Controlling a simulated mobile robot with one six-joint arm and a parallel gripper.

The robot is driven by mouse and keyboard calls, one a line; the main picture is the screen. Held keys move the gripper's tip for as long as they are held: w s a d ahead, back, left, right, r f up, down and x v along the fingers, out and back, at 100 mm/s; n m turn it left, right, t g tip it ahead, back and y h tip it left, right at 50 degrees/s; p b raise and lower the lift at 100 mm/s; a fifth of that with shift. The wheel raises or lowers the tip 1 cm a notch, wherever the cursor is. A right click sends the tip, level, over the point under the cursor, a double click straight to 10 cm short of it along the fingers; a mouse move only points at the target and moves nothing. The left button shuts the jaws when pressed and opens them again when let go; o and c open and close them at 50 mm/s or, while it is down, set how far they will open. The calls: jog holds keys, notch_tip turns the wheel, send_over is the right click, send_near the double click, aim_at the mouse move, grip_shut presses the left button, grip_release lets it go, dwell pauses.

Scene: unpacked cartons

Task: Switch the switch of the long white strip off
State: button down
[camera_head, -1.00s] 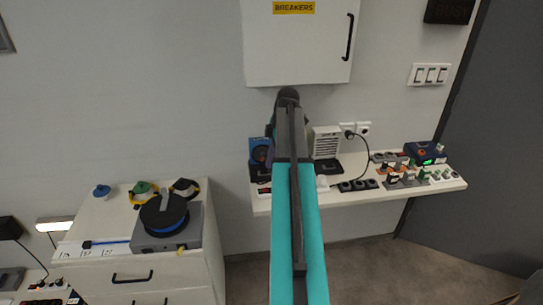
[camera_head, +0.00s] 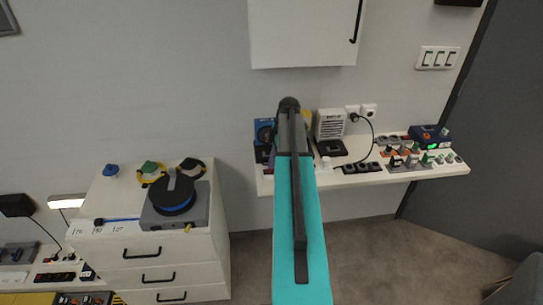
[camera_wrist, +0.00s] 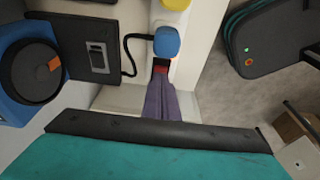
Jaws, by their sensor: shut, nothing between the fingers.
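In the wrist view my gripper (camera_wrist: 162,80) is shut and empty, its purple fingers together and pointing at a small red switch (camera_wrist: 161,69). The fingertips are at the near edge of the switch; I cannot tell whether they touch. The switch appears to be at the near end of a pale strip (camera_wrist: 184,50), which carries a blue plug (camera_wrist: 167,42) and a yellow plug (camera_wrist: 175,4). The switch's tilt is too small to read.
A blue device with a black dial (camera_wrist: 38,72) and a black unit with a silver plate (camera_wrist: 97,57) stand left of the fingers. A black cable runs to the blue plug. In the head view, a dark socket strip (camera_head: 362,168) and switch boxes stand farther right on the shelf.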

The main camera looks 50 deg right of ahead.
jog(key=shift+f, duration=0.35)
jog(key=shift+s+d+f+b, duration=0.2)
jog(key=shift+f+b, duration=0.35)
jog(key=shift+r, duration=0.15)
jog(key=shift+w+a, duration=0.15)
jog(key=shift+w+a+r, duration=0.2)
jog(key=shift+w+a, duration=0.2)
jog(key=shift+a, duration=0.05)
